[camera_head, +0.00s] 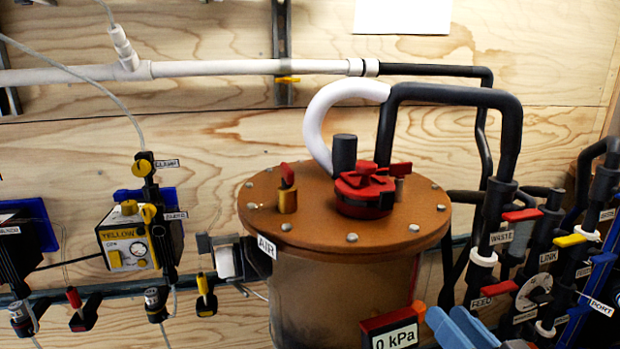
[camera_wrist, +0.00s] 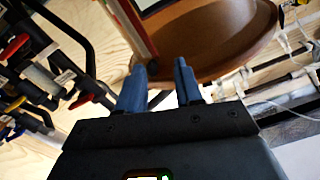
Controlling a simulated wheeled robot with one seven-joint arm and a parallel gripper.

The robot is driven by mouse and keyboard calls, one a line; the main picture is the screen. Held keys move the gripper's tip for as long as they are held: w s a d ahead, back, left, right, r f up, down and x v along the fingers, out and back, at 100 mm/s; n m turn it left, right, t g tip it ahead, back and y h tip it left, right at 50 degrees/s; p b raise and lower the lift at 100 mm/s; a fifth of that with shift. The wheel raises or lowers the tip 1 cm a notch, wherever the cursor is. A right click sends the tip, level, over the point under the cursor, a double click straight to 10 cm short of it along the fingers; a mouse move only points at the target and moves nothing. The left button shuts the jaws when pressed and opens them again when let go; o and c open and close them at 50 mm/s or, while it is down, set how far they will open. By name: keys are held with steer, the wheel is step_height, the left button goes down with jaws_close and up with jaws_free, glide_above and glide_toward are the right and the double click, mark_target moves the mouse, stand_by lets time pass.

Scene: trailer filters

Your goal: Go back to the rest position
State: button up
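My gripper (camera_wrist: 160,68) shows in the wrist view with two blue fingers apart and nothing between them. In the head view my gripper (camera_head: 452,318) is at the lower edge, right of the tank's pressure display (camera_head: 394,337), which reads 0 kPa. The tank (camera_head: 345,222) has a brown round lid with a red valve on top; its brown round end (camera_wrist: 228,45) also shows beyond the fingers in the wrist view. Most of my arm is out of the head view.
Black pipes with red and yellow valve handles (camera_head: 520,214) stand close on the right. A yellow pump box (camera_head: 128,240) and hanging valves are at left. A white pipe (camera_head: 230,68) runs along the wooden wall. Open wall lies between pipe and tank.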

steer(key=s+f+m+g+h, duration=0.1)
steer(key=s+f+m+h, duration=0.15)
steer(key=s+f, duration=0.45)
steer(key=s+f+m+g+h, duration=0.1)
steer(key=s+f+h, duration=0.25)
steer(key=s, duration=0.85)
steer(key=s+d+r+n, duration=0.1)
steer(key=s+n, duration=0.1)
steer(key=s, duration=0.6)
steer(key=s+d+r+n+g+y, duration=0.1)
steer(key=s+n, duration=0.1)
steer(key=s, duration=0.6)
steer(key=shift+d+r, duration=0.2)
steer(key=shift+d, duration=0.1)
steer(key=shift+o, duration=0.3)
steer(key=shift+a, duration=0.1)
